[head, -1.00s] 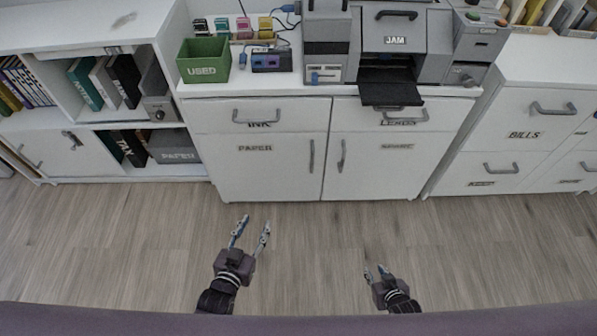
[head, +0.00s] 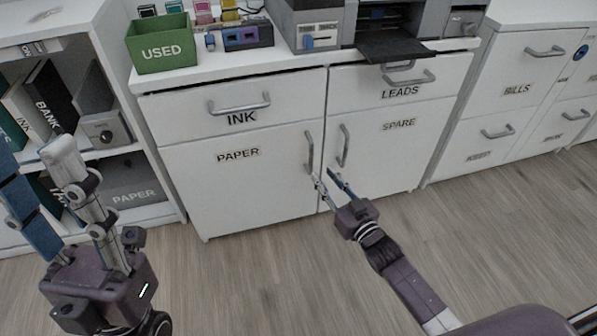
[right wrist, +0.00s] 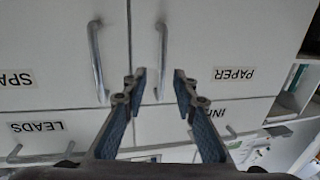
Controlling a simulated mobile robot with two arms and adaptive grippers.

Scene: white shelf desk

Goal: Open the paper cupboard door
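The paper cupboard door (head: 235,190) is white, labelled PAPER, and closed flush with the cabinet front. Its vertical grey handle (head: 309,151) is at its right edge. My right gripper (head: 326,177) is open and empty, with its fingertips close to the lower end of this handle. In the right wrist view, which is upside down, the paper handle (right wrist: 161,50) lines up with the gap between the open fingers (right wrist: 159,80); I cannot tell whether they touch it. My left gripper (head: 32,150) is open and empty at the left, in front of the shelf.
The SPARE door (head: 385,165) with its own handle (head: 344,146) is just right of the paper door. The INK drawer (head: 190,118) with its handle is above. A green USED box (head: 160,50) stands on top. The floor (head: 260,285) before the cabinet is clear.

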